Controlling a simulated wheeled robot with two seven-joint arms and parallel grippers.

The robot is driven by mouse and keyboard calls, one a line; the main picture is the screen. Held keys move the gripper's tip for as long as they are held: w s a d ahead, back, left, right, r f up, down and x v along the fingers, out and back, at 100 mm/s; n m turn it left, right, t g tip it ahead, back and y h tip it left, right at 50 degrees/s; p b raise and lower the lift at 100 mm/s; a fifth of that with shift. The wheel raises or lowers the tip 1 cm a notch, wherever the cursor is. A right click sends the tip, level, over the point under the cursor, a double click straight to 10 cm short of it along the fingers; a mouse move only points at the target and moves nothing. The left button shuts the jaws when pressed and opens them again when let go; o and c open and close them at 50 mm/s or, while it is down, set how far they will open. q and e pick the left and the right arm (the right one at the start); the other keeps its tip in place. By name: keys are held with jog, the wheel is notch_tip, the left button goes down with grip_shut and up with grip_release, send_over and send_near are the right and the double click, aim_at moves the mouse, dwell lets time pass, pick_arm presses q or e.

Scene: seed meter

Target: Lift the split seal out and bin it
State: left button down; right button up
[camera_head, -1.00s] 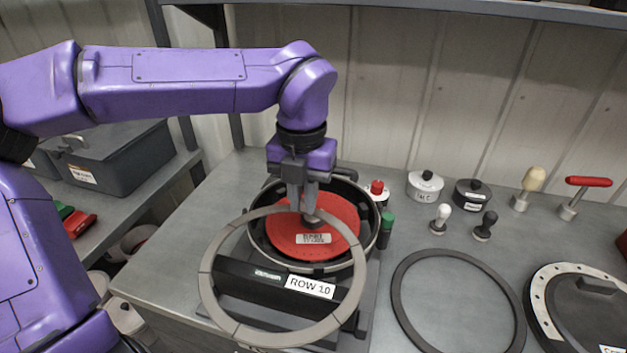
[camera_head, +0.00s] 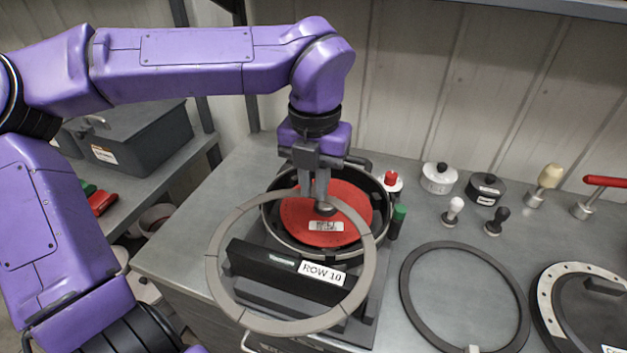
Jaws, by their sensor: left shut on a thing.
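The split seal (camera_head: 217,285) is a large light-grey ring with dark lines across it, tilted in front of the seed meter. My left gripper (camera_head: 318,197) is shut on its upper rim and points down over the meter. The ring hangs clear of the meter housing (camera_head: 268,222), a round dark bowl with a red disc (camera_head: 298,222) inside. A black block labelled ROW 10 (camera_head: 262,264) shows through the ring. The fingertips partly hide the disc's middle. My right gripper is out of view. I cannot make out the bin for certain.
A dark ring (camera_head: 408,290) lies flat on the bench at right, beside a black lid with a pale rim (camera_head: 548,300). Pots (camera_head: 438,180), small knobbed tools (camera_head: 453,211) and a red-handled tool (camera_head: 604,181) stand behind. A grey case (camera_head: 140,140) sits on the left shelf.

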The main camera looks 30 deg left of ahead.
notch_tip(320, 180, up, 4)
jog(key=p, duration=0.4)
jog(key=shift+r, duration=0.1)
dwell(0.9)
